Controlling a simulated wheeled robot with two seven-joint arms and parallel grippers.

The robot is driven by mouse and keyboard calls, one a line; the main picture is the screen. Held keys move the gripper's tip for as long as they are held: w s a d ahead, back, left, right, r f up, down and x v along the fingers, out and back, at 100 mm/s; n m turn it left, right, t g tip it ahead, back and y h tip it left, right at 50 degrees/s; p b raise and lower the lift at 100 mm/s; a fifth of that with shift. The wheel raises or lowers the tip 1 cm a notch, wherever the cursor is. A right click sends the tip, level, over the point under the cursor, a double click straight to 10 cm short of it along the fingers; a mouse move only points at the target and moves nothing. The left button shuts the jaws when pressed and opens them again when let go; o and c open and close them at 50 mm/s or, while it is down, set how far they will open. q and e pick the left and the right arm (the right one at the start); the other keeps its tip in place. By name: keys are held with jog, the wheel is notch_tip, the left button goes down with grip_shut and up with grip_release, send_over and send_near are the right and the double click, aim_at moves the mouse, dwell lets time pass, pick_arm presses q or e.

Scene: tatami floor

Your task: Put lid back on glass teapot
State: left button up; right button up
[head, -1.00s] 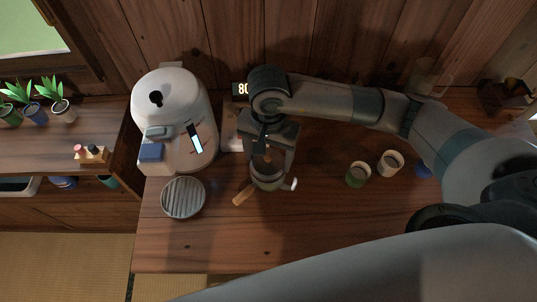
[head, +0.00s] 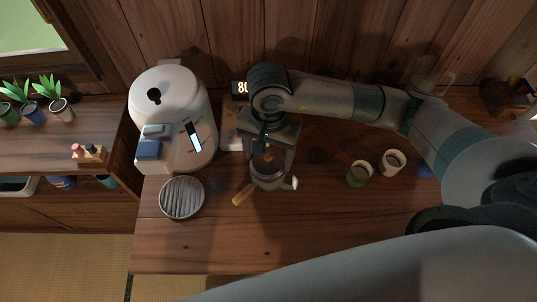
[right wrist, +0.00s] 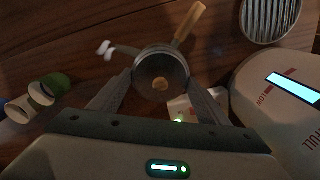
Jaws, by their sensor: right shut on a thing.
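The glass teapot (head: 268,183) stands on the wooden counter, with a wooden handle (head: 243,194) to the left and a white spout (head: 293,183) to the right. It also shows in the right wrist view (right wrist: 162,55). The lid, a round disc with a small wooden knob (right wrist: 160,84), is between the fingers of my right gripper (right wrist: 160,90). My right gripper (head: 268,163) points down over the teapot and is shut on the lid. The lid is in line with the pot's mouth; I cannot tell whether it rests on the rim. My left gripper is not in view.
A white appliance (head: 170,110) stands left of the teapot, with a round ridged tray (head: 182,197) in front. A scale with a lit display (head: 241,88) is behind. A green cup (head: 359,174) and a white cup (head: 392,162) stand to the right. The front counter is clear.

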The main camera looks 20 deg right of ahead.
jog(key=shift+b, duration=0.55)
dwell(0.8)
dwell(0.4)
jog(key=o, duration=1.1)
jog(key=shift+o, duration=1.2)
jog(key=shift+r+p, duration=0.95)
jog(key=shift+r, duration=2.55)
grip_shut()
